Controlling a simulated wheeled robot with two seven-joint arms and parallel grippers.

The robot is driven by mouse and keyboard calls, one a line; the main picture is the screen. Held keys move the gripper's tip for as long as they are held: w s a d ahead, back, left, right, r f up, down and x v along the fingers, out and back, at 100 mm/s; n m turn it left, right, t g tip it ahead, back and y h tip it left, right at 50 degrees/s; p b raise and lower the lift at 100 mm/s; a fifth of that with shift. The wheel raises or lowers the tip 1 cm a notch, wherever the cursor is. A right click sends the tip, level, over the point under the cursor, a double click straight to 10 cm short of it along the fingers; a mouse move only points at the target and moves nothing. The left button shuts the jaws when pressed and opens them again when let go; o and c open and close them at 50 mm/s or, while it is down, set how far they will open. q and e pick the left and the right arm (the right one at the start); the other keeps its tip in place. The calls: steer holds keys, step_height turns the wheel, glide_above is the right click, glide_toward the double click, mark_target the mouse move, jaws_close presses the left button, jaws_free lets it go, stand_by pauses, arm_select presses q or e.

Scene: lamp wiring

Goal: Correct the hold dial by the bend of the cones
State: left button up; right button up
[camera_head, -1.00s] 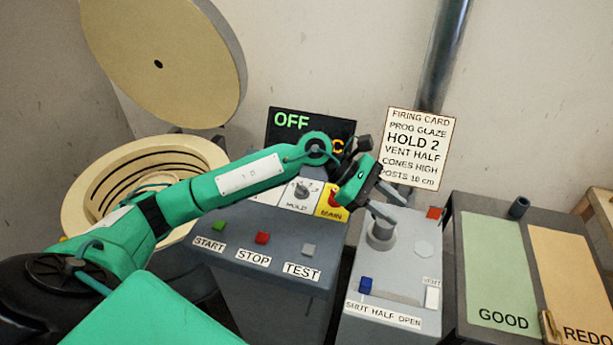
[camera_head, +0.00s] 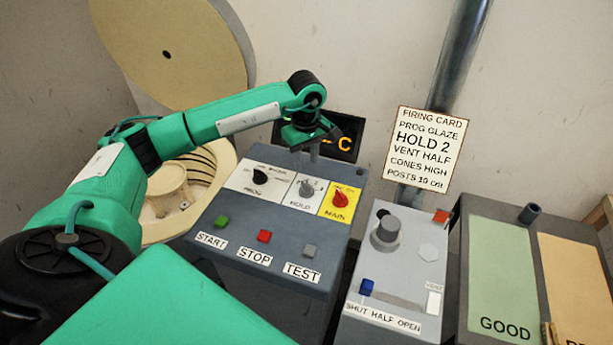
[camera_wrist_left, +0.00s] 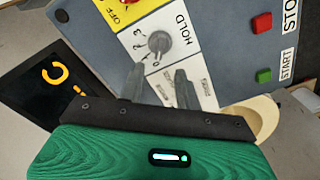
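The hold dial (camera_head: 306,188) is a grey knob on a white plate marked HOLD, in the middle of the sloping control panel. In the left wrist view the hold dial (camera_wrist_left: 160,42) sits just beyond the fingertips, with numerals around it; its exact setting is hard to read. My left gripper (camera_head: 312,152) hangs above and behind the dial, apart from it. In the wrist view the left gripper (camera_wrist_left: 158,78) has its two fingers apart with nothing between them. No cones can be made out. My right gripper is out of view.
The PROG dial (camera_head: 260,176) and red MAIN switch (camera_head: 342,199) flank the hold dial. A firing card (camera_head: 424,150) reads HOLD 2, CONES HIGH. A grey vent box (camera_head: 384,284) stands right of the panel. The open kiln (camera_head: 218,160) is behind my left arm.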

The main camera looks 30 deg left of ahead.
mark_target(306, 184)
arm_select(q)
step_height(306, 184, down, 7)
steer(key=shift+f+p, duration=0.2)
steer(key=shift+p, duration=1)
steer(key=shift+f, duration=0.6)
jaws_close()
